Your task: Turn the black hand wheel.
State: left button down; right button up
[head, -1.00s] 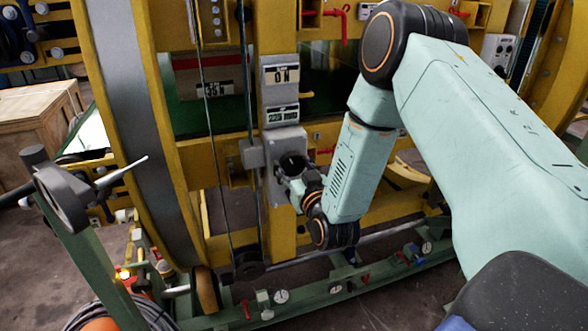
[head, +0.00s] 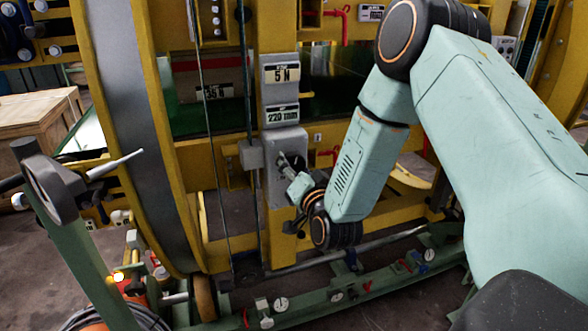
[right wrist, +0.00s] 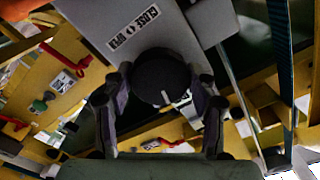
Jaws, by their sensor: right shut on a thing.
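The black hand wheel (right wrist: 160,76) is a round black knob with a white mark on its rim, below a grey plate lettered CLOSE and OPEN. My right gripper (right wrist: 163,100) is shut on it, one finger on each side. In the head view my right gripper (head: 287,168) reaches the grey box on the yellow post, and the wheel is mostly hidden behind the fingers there. My left gripper is not in view.
A large grey and yellow ring (head: 125,110) stands left of the post, with thin vertical cables between. A grey wheel with a pale handle (head: 55,190) stands at the left on a green frame. A green floor rail (head: 330,297) with gauges runs below my arm.

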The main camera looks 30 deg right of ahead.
dwell(0.4)
jog(key=o, duration=1.1)
jog(key=shift+w, duration=0.15)
jog(key=shift+o, duration=0.3)
jog(key=shift+s, duration=0.2)
jog(key=v, duration=1.2)
jog(key=shift+w, duration=0.2)
